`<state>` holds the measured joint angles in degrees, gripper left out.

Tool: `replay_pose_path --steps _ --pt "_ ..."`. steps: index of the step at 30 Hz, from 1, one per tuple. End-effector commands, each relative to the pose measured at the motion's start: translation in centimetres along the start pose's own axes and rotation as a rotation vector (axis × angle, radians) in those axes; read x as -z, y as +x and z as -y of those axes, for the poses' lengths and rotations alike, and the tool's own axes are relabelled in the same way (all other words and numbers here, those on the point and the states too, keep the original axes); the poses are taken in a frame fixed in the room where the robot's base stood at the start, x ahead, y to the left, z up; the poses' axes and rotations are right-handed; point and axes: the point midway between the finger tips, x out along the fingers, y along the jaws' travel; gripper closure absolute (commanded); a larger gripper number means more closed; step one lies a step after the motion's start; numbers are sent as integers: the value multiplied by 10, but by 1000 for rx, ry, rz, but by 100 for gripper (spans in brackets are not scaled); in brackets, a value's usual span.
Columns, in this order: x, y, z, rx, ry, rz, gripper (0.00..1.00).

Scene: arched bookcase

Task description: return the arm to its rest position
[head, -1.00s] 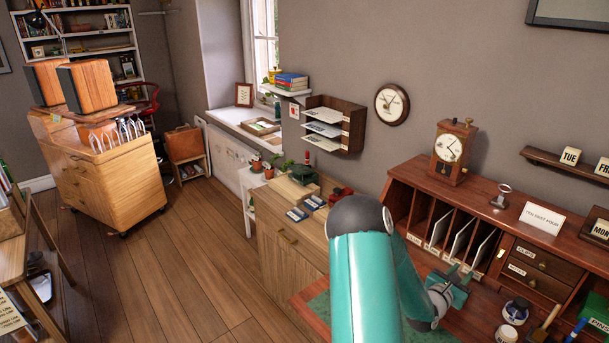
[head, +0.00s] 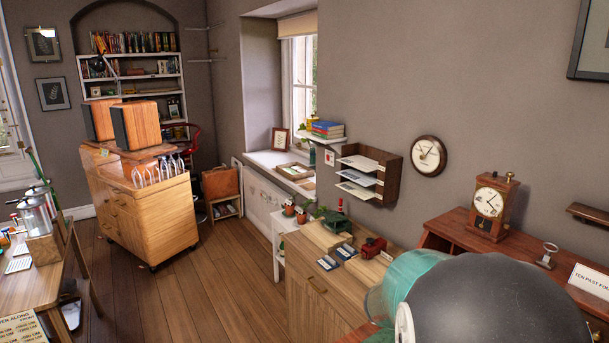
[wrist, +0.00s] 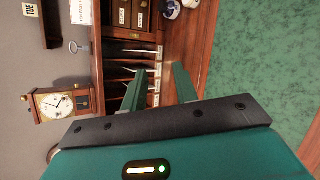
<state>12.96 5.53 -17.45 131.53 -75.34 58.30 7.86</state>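My gripper (wrist: 160,88) shows in the wrist view, with its two green fingers apart and nothing between them. Beyond the fingers is the wooden desk organiser with its upright slots (wrist: 128,60). In the head view my arm fills the lower right corner, large and close to the camera. The gripper itself is hidden there.
The desk with a wooden clock (head: 492,205) stands at the right; the clock also shows in the wrist view (wrist: 62,104). A green desk mat (wrist: 255,70) lies beside the gripper. A low wooden cabinet (head: 318,300) stands left of my arm. Open wooden floor (head: 215,285) lies further left.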

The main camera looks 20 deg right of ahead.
Motion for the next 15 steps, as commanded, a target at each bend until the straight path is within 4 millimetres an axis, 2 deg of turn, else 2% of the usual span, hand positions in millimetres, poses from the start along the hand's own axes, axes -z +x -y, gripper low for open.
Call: replay_pose_path --steps 1,8,15 --pt "0 -21 6 47 56 -53 71" --pt "0 -113 48 298 253 -288 71" --pt "-10 -218 92 569 391 -562 71"
